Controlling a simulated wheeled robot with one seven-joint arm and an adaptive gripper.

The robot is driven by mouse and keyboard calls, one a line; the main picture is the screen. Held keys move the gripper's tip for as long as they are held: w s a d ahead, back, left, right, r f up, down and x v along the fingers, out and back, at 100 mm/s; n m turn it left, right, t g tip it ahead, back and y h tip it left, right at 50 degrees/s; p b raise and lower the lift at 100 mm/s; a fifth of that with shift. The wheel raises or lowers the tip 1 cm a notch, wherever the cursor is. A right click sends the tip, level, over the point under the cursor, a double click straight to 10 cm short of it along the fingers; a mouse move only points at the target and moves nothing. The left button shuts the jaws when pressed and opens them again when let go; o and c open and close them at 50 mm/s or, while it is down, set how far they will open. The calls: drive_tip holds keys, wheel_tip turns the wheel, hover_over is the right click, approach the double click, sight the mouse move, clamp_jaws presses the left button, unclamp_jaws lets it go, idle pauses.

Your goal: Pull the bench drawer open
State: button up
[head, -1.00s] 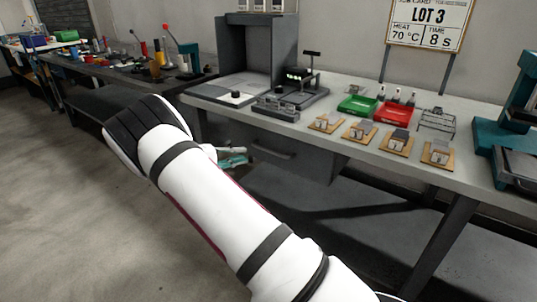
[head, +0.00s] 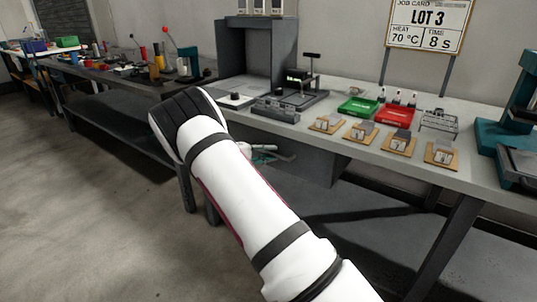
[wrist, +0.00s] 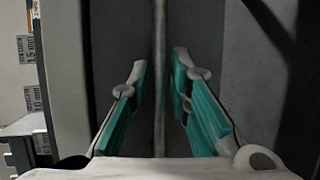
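The bench drawer (head: 316,166) is a dark grey front under the bench top, and it looks closed. Its handle (wrist: 159,60) is a straight grey bar, running up the middle of the wrist view. My gripper (wrist: 160,80) has teal fingers, one on each side of the bar. A gap shows between each finger and the bar, so it is open. In the head view my gripper (head: 268,153) is at the drawer front, partly hidden by my white arm, and covers most of the handle.
The grey bench top (head: 350,140) holds a green tray (head: 358,107), a red tray (head: 394,116) and several wooden boards with small parts. A bench leg (head: 440,245) stands at the right. The floor (head: 110,220) at the left is clear.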

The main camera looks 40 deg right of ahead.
drive_tip(key=shift+c, duration=0.3)
clamp_jaws()
drive_tip(key=s+a+p, duration=0.1)
drive_tip(key=s+a, duration=0.2)
drive_tip(key=a, duration=0.6)
drive_tip(key=s+a+p, duration=0.1)
drive_tip(key=s+a, duration=0.3)
drive_tip(key=a, duration=0.6)
drive_tip(key=s+a+p, duration=0.1)
drive_tip(key=s+a, duration=0.2)
drive_tip(key=a, duration=0.7)
drive_tip(key=shift+s+a, duration=0.15)
drive_tip(key=shift+s, duration=0.15)
drive_tip(key=shift+o, duration=0.3)
unclamp_jaws()
